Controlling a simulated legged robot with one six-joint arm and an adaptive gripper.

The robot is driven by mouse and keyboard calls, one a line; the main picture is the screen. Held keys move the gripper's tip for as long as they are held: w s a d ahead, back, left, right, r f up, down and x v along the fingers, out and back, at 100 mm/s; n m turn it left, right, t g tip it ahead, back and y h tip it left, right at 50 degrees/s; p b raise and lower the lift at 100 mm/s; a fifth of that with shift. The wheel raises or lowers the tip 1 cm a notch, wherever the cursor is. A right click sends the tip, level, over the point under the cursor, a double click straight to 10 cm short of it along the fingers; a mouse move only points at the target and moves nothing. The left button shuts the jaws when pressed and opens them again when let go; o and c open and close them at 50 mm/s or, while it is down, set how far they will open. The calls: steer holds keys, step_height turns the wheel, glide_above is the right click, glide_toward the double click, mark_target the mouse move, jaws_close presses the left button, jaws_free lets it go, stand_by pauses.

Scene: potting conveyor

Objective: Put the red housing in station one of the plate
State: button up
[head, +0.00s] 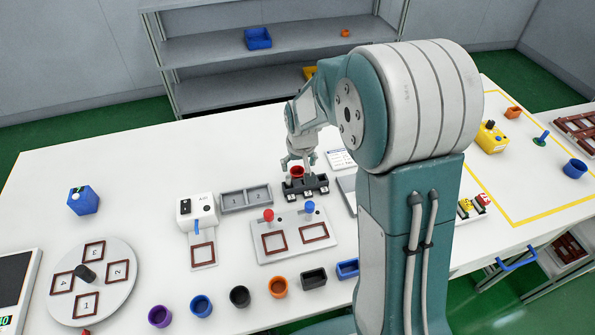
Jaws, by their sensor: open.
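A red round cup (297,172), which looks like the red housing, is at a dark grey holder (318,190) in the middle of the table. My gripper (298,162) is open, pointing down right at the red cup, with its fingers close around or just above it. Whether they touch it is too small to tell. The round white plate (125,287) lies at the front left with a dark central knob (86,273). It has several brown-framed stations; station one (86,305), marked 1, is at its front and looks empty.
A row of purple (160,316), blue (201,306), black (239,297) and orange (278,287) cups lines the front. A white machine (197,212) and a panel with red and blue knobs (290,236) stand between gripper and plate. A blue block (83,201) is behind the plate.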

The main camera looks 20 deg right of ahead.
steer(key=s+r+t, duration=0.2)
steer(key=s+r, duration=1.1)
steer(key=r, duration=0.3)
steer(key=s+r+t, duration=0.1)
steer(key=s+r, duration=0.1)
steer(key=s, duration=0.9)
steer(key=shift+s+a+r, duration=0.2)
steer(key=shift+s+r, duration=0.05)
steer(key=shift+s, duration=0.1)
steer(key=shift+o, duration=0.5)
steer(key=shift+s, duration=0.1)
steer(key=g, duration=0.5)
glide_above(297, 172)
steer(key=s, duration=0.1)
step_height(297, 172, down, 13)
steer(key=f, duration=1)
steer(key=shift+s+a+f, duration=0.1)
steer(key=shift+s+a, duration=0.1)
steer(key=shift+s, duration=0.05)
steer(key=c, duration=0.9)
steer(key=shift+c, duration=0.3)
